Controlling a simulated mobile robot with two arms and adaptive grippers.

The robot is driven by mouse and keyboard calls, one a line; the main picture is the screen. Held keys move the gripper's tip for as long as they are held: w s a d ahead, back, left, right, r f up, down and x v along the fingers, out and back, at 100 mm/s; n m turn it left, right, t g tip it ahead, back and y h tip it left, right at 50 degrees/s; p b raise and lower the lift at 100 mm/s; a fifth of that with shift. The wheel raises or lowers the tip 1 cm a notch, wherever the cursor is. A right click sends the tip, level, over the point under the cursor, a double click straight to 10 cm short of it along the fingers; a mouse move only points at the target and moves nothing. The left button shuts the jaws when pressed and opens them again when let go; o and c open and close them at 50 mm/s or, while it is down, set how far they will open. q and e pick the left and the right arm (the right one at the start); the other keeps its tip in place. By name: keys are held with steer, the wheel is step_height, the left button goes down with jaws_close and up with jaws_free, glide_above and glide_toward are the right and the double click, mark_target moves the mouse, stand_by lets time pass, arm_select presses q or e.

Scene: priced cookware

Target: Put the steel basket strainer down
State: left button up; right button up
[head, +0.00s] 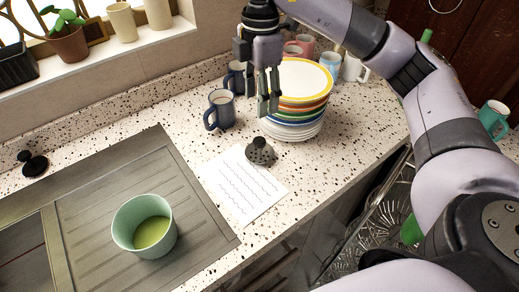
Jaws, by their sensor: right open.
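The steel basket strainer (260,152) is a small dark grey dome with holes and a knob on top. It stands upright on the speckled counter (190,119) at the far right edge of a white sheet of paper (238,187); I cannot tell whether it overlaps the sheet. My right gripper (268,108) is open and empty, fingers pointing down, above the strainer and apart from it. Its fingers are in front of the left side of the plate stack. My left gripper is not in view.
A stack of several plates (301,82) stands just behind the strainer, with a dark blue mug (222,112) to its left and more mugs behind. A green bowl (143,229) sits on the grey drainboard (93,208). The counter right of the paper is clear.

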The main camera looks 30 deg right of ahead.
steer(key=d, duration=0.1)
steer(key=p, duration=0.1)
glide_toward(260, 139)
steer(key=shift+m, duration=0.3)
steer(key=f, duration=0.2)
steer(key=s+f, duration=0.1)
steer(key=f, duration=0.2)
steer(key=shift+a+f, duration=0.1)
steer(key=shift+f, duration=0.2)
steer(key=f+p, duration=0.1)
steer(key=f, duration=0.1)
steer(key=f+p, duration=0.1)
steer(key=f, duration=0.2)
steer(key=shift+w+a, duration=0.1)
steer(key=shift+w, duration=0.15)
steer(key=shift+f, duration=0.2)
steer(key=shift+c, duration=0.2)
jaws_close()
